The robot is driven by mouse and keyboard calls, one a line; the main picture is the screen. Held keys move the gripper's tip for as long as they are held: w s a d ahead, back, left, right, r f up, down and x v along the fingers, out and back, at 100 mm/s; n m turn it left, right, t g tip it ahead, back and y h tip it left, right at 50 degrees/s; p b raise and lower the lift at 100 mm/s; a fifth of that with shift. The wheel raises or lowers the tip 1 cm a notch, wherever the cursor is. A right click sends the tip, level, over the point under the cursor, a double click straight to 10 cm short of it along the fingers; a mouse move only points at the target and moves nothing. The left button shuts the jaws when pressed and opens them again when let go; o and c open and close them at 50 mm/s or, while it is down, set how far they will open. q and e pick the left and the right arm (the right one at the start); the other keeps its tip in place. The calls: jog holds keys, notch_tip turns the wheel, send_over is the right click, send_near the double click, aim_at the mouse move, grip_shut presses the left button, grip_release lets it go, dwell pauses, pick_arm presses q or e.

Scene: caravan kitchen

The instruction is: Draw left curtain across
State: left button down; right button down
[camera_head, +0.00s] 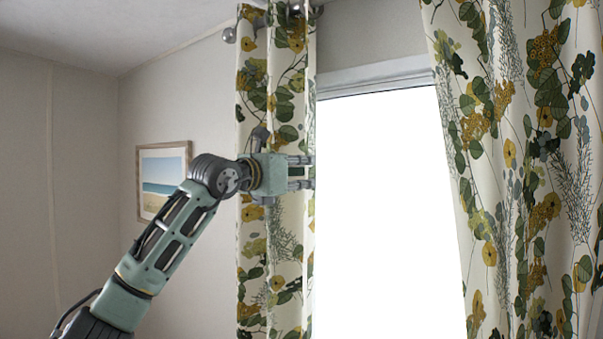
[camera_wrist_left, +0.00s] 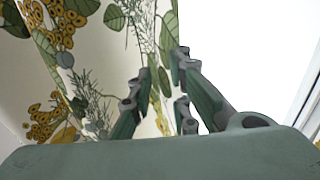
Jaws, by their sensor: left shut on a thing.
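The left curtain (camera_head: 275,240), cream with green leaves and yellow flowers, hangs bunched narrow at the left side of the window. My left gripper (camera_head: 302,172) is at about mid-height of its visible part, at its right edge beside the window opening. In the left wrist view the gripper's fingers (camera_wrist_left: 160,100) are shut on the curtain's edge, and the floral cloth (camera_wrist_left: 90,50) fills the left of that view. My right gripper is not in view.
The bright window (camera_head: 385,210) is uncovered between the two curtains. The right curtain (camera_head: 540,170) hangs wide on the right side. A curtain rod end (camera_head: 229,35) shows at the top left. A framed beach picture (camera_head: 163,180) hangs on the wall behind my left arm.

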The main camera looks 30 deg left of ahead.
pick_arm(q)
jog(key=d+b, duration=0.5)
jog(key=d, duration=0.7)
jog(key=shift+s, duration=0.45)
jog(key=c, duration=1.9)
grip_release()
jog(key=shift+d, duration=0.1)
jog(key=shift+o, duration=1.3)
jog(key=shift+d, duration=0.2)
jog(key=shift+a, duration=0.15)
